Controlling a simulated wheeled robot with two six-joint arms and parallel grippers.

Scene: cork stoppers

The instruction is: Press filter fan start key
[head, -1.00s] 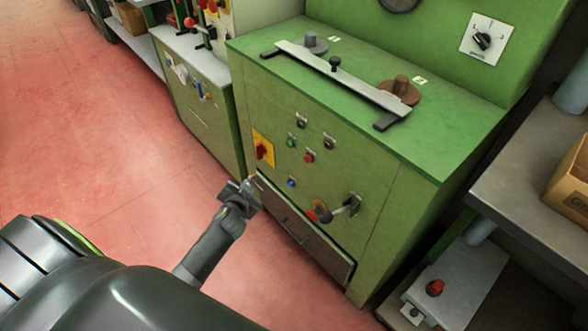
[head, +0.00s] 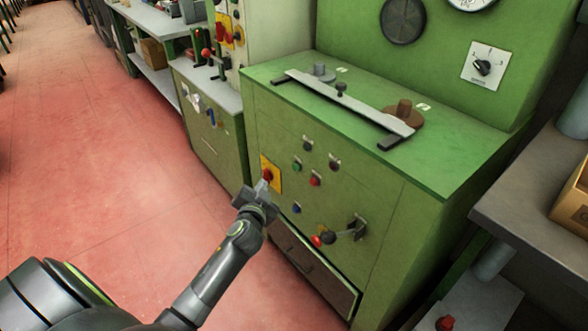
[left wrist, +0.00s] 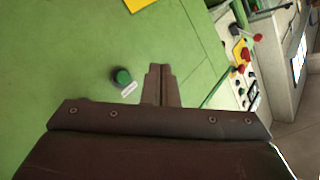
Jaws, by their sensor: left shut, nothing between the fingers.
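The green cabinet front (head: 350,207) carries several push buttons. In the left wrist view, a green button (left wrist: 122,76) with a white label stands left of my fingertips. My left gripper (head: 264,186) is shut and empty, in front of the yellow plate's lower edge in the head view. My right gripper is out of view.
A red rotary switch (head: 267,175) on a yellow plate is close to the left gripper. A lever with a dark knob (head: 345,235) sticks out at lower right. A drawer (head: 315,270) lies below. Red floor (head: 110,180) is open at left.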

